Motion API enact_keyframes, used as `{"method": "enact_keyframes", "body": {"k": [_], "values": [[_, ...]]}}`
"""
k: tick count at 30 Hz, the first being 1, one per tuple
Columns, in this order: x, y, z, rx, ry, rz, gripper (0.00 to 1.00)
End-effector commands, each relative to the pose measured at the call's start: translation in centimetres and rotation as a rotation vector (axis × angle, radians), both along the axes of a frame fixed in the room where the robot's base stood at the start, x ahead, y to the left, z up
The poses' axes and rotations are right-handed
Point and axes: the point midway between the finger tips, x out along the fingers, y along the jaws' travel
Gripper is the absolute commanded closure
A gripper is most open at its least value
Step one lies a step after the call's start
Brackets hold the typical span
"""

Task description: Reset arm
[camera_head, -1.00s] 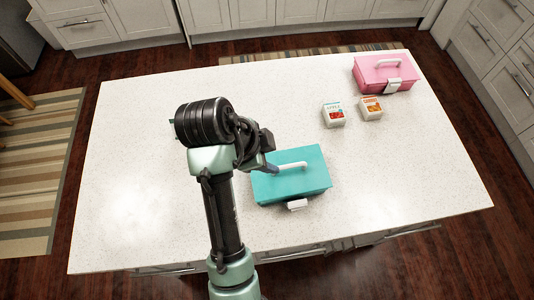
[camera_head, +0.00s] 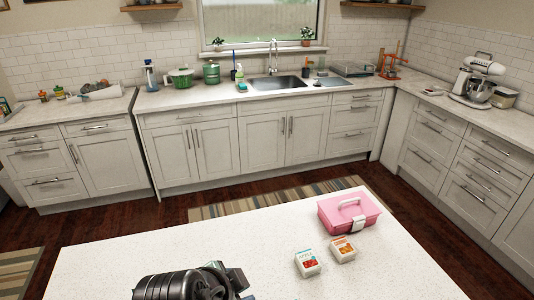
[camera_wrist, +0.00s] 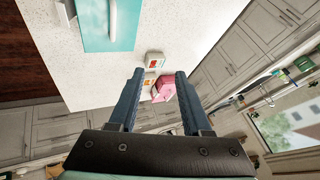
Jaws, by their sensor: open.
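My gripper (camera_wrist: 160,75) is open and empty in the wrist view, its two dark fingers apart over the view of the island and kitchen. In the head view only the upper part of my arm shows at the bottom edge, and the fingertips are not clear there. A teal box (camera_wrist: 108,28) with a pale handle lies on the island at the top of the wrist view; it is out of the head view. A pink box (camera_head: 348,212) stands at the island's far right, and also shows beyond the fingers in the wrist view (camera_wrist: 164,88).
Two small cartons (camera_head: 307,263) and (camera_head: 342,249) stand in front of the pink box on the white island (camera_head: 130,262). The island's left part is clear. Beyond a striped rug (camera_head: 230,210) are white cabinets (camera_head: 265,146) with a sink (camera_head: 278,83).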

Motion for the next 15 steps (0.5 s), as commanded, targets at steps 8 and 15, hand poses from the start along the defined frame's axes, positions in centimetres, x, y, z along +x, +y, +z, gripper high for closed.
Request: {"method": "enact_keyframes", "body": {"k": [8,15], "values": [[6.4,-1.4,19.8,-0.26,-0.685,0.374,0.51],[1.4,-3.8,36.8,-0.701,-1.201,0.427,0.51]]}}
